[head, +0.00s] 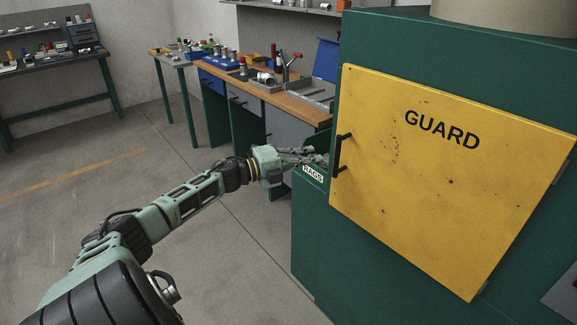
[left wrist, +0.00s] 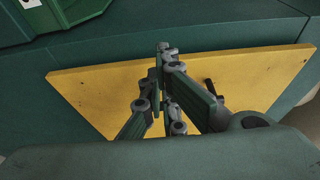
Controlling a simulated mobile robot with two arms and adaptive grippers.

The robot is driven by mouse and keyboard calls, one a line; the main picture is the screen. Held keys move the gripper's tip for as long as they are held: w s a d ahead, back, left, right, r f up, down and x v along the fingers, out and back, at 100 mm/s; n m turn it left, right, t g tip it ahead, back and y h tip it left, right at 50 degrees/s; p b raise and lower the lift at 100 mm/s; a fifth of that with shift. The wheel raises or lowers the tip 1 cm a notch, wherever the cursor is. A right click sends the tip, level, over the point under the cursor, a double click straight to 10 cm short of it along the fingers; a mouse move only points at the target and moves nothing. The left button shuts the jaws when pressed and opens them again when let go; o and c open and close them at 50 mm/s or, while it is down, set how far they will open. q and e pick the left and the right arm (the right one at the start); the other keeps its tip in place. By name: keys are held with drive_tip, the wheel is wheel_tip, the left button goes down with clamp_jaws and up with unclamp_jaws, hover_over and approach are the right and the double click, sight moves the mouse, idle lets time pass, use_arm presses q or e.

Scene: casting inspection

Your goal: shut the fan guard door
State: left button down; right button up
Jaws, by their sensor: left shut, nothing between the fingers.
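The yellow fan guard door (head: 440,200), marked GUARD, lies across the green machine's front. It also shows in the left wrist view (left wrist: 90,88). Its black handle (head: 341,153) is near its left edge in the head view, and hinge pieces show on the opposite side. I cannot tell whether a small gap remains behind the door. My left gripper (head: 322,158) is shut and empty, just left of the handle; I cannot tell whether it touches the door. In the left wrist view its fingers (left wrist: 164,52) overlap the door panel. My right gripper is not in view.
A box labelled RAGS (head: 313,174) is just below my left gripper, beside the green machine (head: 325,260). Behind it stands a wooden-topped workbench (head: 300,108) with tools and trays. Another bench (head: 60,62) is at the back left. The floor at left is mostly clear.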

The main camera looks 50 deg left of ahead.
use_arm(q)
drive_tip(key=v, duration=0.7)
drive_tip(key=shift+s, duration=0.1)
drive_tip(key=s+a+f+n+g+y+p, duration=0.1)
drive_tip(key=s+f+n+y, duration=0.25)
drive_tip(key=f, duration=0.65)
drive_tip(key=s+a+f+n+g+y, duration=0.1)
drive_tip(key=s+f+n+y, duration=0.3)
drive_tip(key=f, duration=0.6)
drive_tip(key=s+a+f+n+g+y+p, duration=0.15)
drive_tip(key=f+n, duration=0.35)
drive_tip(key=f, duration=0.5)
drive_tip(key=s+d+f+n+g, duration=0.2)
drive_tip(key=s+d+f, duration=0.2)
drive_tip(key=s+f, duration=0.45)
drive_tip(key=s+d+f+n+g+p, duration=0.1)
drive_tip(key=s+d+f+n+g, duration=0.4)
drive_tip(key=s+d+f, duration=1)
drive_tip(key=s+d+f+g+h, duration=0.1)
drive_tip(key=s+d+f+g, duration=0.1)
drive_tip(key=s+d, duration=0.5)
drive_tip(key=s+d+f+g+h, duration=0.1)
drive_tip(key=s+d+f+g, duration=0.2)
drive_tip(key=s+d, duration=0.4)
drive_tip(key=shift+d+f+p, duration=0.4)
drive_tip(key=shift+f, duration=0.5)
drive_tip(key=shift+s+n, duration=0.1)
drive_tip(key=shift+n, duration=0.15)
